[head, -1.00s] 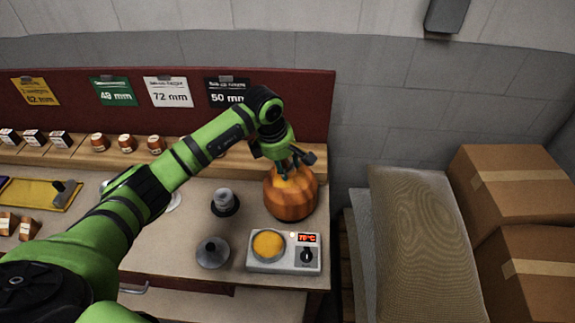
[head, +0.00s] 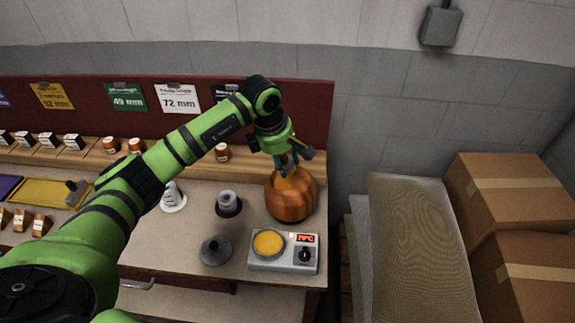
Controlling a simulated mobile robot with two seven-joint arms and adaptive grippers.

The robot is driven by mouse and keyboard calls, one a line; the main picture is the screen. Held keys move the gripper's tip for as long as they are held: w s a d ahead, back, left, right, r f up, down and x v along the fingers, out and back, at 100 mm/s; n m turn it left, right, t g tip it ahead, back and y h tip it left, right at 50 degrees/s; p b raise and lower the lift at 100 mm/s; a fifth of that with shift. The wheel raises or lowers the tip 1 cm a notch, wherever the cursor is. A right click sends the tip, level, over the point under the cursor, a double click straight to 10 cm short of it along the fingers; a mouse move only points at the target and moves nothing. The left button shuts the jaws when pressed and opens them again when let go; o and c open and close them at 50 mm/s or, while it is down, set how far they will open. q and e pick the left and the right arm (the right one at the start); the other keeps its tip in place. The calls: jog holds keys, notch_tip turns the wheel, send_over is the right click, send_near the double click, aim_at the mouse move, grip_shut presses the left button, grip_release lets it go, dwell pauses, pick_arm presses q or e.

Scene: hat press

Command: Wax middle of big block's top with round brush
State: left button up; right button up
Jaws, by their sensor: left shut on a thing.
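The big block (head: 291,197) is a rounded brown wooden form standing near the right end of the bench. My left gripper (head: 287,167) is over its top, pointing down, shut on a small light orange-tan thing, likely the round brush (head: 284,173). The brush is mostly hidden by the fingers, and it appears at or just above the block's top; I cannot tell if it touches. A wax pot (head: 268,243) with yellow-orange wax sits in a grey heater (head: 311,266) with a red display, in front of the block. My right gripper is not in view.
A grey lid-like cone (head: 215,250) lies left of the heater. A grey knobbed piece (head: 228,203) and a white cone (head: 173,197) stand behind it. Cardboard boxes (head: 510,195) and stacked sheets (head: 420,250) are right of the bench. A red board (head: 318,120) backs it.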

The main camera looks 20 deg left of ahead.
pick_arm(q)
jog(key=shift+w+p+v, duration=0.2)
jog(key=shift+p+v, duration=0.1)
jog(key=shift+v, duration=0.65)
jog(key=shift+d, duration=0.15)
